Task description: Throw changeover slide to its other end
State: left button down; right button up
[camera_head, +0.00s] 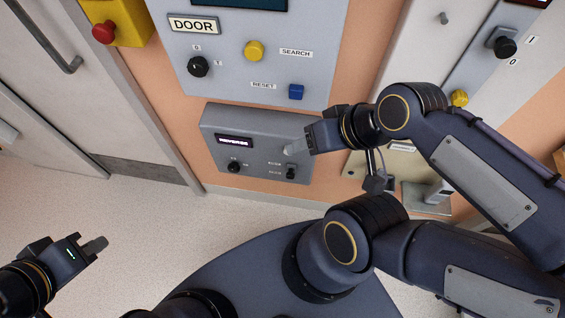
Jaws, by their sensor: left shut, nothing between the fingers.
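A grey control box (218,125) is low on the orange wall. It carries a dark display, a black knob (233,167) and a small black switch (291,172) with two labels beside it. I cannot tell for certain which part is the changeover slide. My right gripper (288,150) is at the box's right part, above the small switch; its fingers show edge-on, and contact with the box is unclear. My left gripper (96,245) is shut and empty over the floor at lower left, well away from the box.
Above the box is a DOOR panel (222,75) with a black knob, yellow button and blue button (296,92). A red button on a yellow housing (104,32) is at upper left. A door with a handle (55,45) is at left. Open floor (140,225) lies below it.

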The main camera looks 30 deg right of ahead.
aim_at(291, 168)
jog(key=k+j+z, duration=0.2)
jog(key=z, duration=0.2)
jog(key=k+j+z, duration=0.35)
jog(key=i, duration=0.1)
